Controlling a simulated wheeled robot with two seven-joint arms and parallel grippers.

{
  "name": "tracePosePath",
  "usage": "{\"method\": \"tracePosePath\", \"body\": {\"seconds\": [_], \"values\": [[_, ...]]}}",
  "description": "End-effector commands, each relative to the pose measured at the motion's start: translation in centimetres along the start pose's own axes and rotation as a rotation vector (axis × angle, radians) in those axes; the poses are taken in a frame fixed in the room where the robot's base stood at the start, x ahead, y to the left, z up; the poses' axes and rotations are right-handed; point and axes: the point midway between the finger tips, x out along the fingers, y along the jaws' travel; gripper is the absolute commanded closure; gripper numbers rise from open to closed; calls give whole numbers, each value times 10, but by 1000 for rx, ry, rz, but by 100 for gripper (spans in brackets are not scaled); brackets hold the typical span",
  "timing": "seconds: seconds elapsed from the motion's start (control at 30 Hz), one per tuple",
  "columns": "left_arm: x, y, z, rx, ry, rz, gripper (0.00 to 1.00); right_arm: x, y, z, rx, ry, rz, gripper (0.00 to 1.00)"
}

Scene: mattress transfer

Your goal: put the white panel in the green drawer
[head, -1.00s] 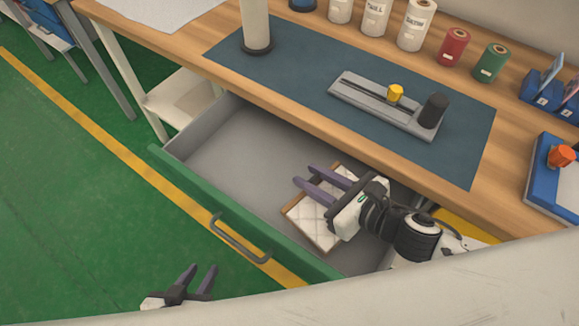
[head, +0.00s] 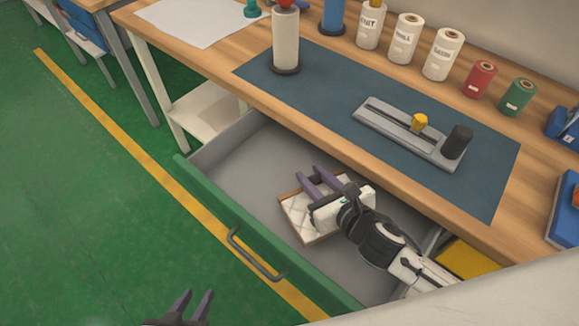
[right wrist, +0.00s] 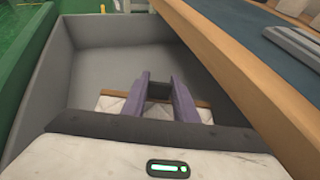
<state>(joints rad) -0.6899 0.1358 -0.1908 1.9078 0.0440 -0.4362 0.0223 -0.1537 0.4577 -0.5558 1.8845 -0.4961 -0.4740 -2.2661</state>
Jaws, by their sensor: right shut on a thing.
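The white panel (head: 293,210), quilted with a brown edge, is within the outline of the open green-fronted drawer (head: 222,214). It is partly hidden by my right gripper (head: 311,180), which is shut on it. In the right wrist view the panel (right wrist: 110,104) shows beside and below the purple fingers (right wrist: 159,85), over the grey drawer floor; whether it touches the floor I cannot tell. My left gripper (head: 196,297) is open and empty at the bottom edge, outside the drawer, with only its fingers showing.
The wooden workbench (head: 190,70) overhangs the drawer's back. Its blue mat (head: 330,90) carries a grey slide fixture (head: 395,128). White rolls (head: 404,40), a red roll (head: 479,80) and a green roll (head: 518,97) stand behind. The drawer's left part is empty.

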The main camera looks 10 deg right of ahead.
Motion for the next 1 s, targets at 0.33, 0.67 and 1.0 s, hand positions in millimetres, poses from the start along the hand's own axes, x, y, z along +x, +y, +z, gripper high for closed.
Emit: {"method": "tracePosePath", "body": {"seconds": [0.33,0.67,1.0], "values": [[0,-1,-6,2,9,-1,69,55,25,23,1,-1,1,100],[6,-1,-1,2,11,-1,69,77,30,-2,3,3,0,100],[6,-1,0,1,8,-1,69,78,29,-6,-1,-1,1,100]]}}
